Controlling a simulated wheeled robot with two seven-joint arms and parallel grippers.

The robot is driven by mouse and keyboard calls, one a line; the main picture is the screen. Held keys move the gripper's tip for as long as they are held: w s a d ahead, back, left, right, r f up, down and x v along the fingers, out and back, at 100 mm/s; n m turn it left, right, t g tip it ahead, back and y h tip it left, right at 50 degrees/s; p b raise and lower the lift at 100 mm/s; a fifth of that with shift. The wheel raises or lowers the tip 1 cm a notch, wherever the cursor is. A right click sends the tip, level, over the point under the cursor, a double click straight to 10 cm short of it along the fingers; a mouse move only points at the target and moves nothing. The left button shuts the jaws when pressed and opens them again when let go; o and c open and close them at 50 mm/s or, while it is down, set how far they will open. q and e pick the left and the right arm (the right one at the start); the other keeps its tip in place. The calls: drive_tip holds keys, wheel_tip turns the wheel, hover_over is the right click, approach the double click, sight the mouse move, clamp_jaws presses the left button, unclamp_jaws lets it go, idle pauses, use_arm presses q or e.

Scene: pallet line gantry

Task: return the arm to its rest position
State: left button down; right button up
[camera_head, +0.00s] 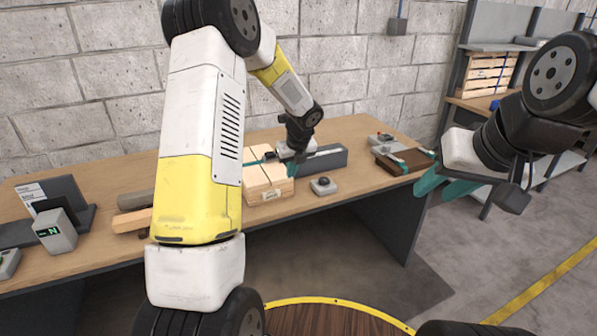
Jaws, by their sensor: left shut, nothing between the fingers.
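My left arm (205,130) rises large through the middle of the view and bends over at the top, its forearm reaching down over the workbench. My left gripper (291,169) is shut and empty, in front of a grey block and beside the light wooden blocks; whether it touches them I cannot tell. My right gripper (441,187) hangs over the floor past the bench's right end. Its teal fingers are apart with nothing between them.
The wooden workbench (95,180) runs along a block wall. On it are wooden blocks (262,185), a grey block (322,160), a small button box (324,186), a brown tray (405,161) and a grey device (55,230). A shelf rack (487,70) with a crate stands at right. The floor at right is clear.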

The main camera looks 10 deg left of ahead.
use_arm(q)
drive_tip(key=shift+s+d+r, duration=0.15)
drive_tip(key=shift+s+r, duration=0.1)
drive_tip(key=shift+r, duration=0.3)
drive_tip(key=s+r+n+h, duration=0.1)
drive_tip(key=s+r+n, duration=1.15)
drive_tip(key=r, duration=0.25)
drive_tip(key=s+d+r+n+t+h, duration=0.1)
drive_tip(key=s+r+n, duration=0.1)
drive_tip(key=s+n, duration=0.6)
drive_tip(key=s+d+r+n+t+h, duration=0.1)
drive_tip(key=s+r+n+h, duration=0.1)
drive_tip(key=s+n, duration=0.6)
drive_tip(key=shift+s+d+r+t+h, duration=0.3)
drive_tip(key=shift+s+d+r, duration=0.15)
drive_tip(key=shift+s, duration=1.85)
